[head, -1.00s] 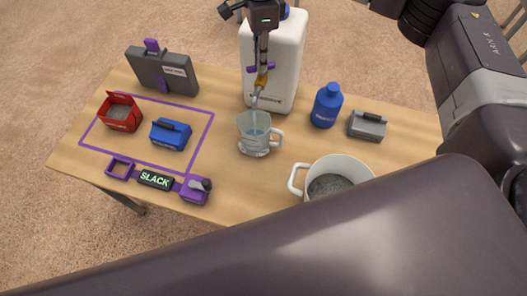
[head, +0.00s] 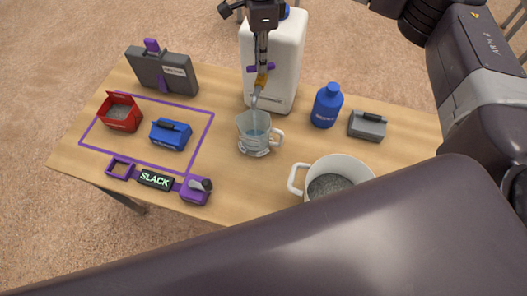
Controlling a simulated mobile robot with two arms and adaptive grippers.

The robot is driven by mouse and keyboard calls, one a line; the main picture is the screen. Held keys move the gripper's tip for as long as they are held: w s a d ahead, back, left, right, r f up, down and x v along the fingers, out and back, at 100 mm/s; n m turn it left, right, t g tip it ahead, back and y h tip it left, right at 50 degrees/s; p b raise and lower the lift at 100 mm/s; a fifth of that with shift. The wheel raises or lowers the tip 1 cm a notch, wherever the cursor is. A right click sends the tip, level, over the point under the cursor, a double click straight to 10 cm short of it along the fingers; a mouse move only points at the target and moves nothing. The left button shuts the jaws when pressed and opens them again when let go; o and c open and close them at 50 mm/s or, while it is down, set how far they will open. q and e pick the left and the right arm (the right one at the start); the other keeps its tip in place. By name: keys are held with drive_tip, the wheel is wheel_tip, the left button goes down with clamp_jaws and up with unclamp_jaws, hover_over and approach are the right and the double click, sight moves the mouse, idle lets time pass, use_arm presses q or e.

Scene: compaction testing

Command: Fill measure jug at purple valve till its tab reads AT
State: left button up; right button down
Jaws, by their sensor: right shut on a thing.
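The clear measure jug (head: 254,146) stands upright on the table under the spout, its handle to the right. A thin stream (head: 254,103) runs from the spout into it, and bluish water shows inside. The jug's tab is too small to read. The purple valve (head: 270,67) is on the front of the white container (head: 287,62), above a brass-coloured spout (head: 261,80). My right gripper (head: 262,62) reaches down from the top and is shut on the purple valve; its fingertips partly hide it. My left gripper is not in view.
A white pot (head: 345,167) of grey grains, a blue bottle (head: 326,106) and a grey box (head: 367,126) stand right. A red bin (head: 121,112) and blue box (head: 171,135) sit inside a purple outline. A purple fixture's display (head: 155,179) reads SLACK.

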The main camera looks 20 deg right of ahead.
drive_tip(key=shift+m, duration=1)
idle(7.0)
